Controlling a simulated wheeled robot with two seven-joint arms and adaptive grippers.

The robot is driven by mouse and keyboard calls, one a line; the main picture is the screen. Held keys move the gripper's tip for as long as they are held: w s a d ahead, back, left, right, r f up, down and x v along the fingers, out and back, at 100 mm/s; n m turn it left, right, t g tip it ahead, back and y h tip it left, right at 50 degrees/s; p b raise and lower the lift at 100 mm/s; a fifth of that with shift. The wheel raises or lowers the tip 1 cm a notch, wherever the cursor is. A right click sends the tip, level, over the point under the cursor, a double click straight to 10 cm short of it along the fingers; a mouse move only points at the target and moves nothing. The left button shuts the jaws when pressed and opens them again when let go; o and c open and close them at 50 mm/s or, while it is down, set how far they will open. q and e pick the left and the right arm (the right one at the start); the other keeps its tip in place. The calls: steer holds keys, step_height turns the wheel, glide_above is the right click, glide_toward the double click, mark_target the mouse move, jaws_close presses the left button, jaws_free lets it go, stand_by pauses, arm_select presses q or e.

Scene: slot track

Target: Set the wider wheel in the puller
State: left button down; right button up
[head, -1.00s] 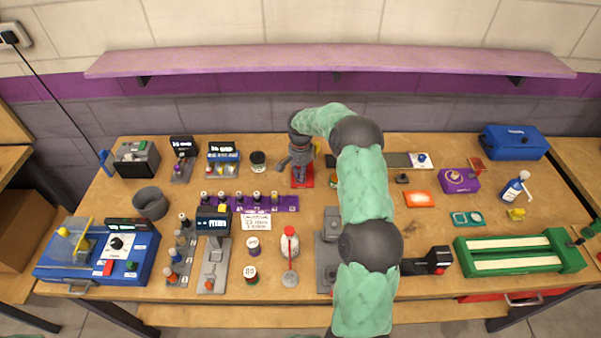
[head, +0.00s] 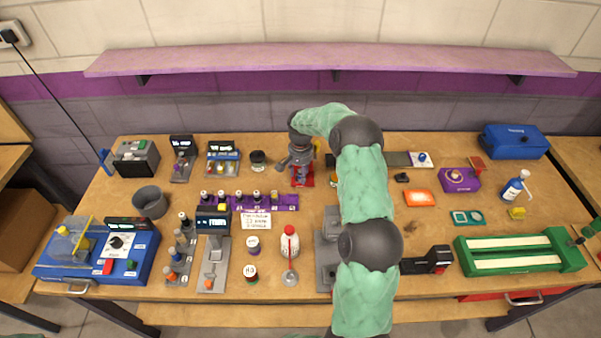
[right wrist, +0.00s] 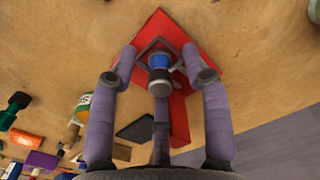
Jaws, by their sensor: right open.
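My right gripper (head: 301,159) is at the back middle of the table, pointing down over a red stand (head: 303,181). In the right wrist view the right gripper (right wrist: 159,72) is open, its purple fingers spread on either side of the red stand (right wrist: 178,112). Between the fingertips shows a small upright part with a blue band and a grey end (right wrist: 159,76), inside a grey square frame. I cannot tell whether a finger touches it. I cannot surely pick out the wider wheel or the puller by name. My left gripper is out of view.
A purple rack (head: 285,203) with several small bottles stands just in front of the gripper. A dark tin (head: 258,160) is to its left. My right arm hides part of the middle.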

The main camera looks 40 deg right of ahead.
steer(key=shift+r, duration=0.1)
step_height(320, 180, up, 12)
stand_by(0.5)
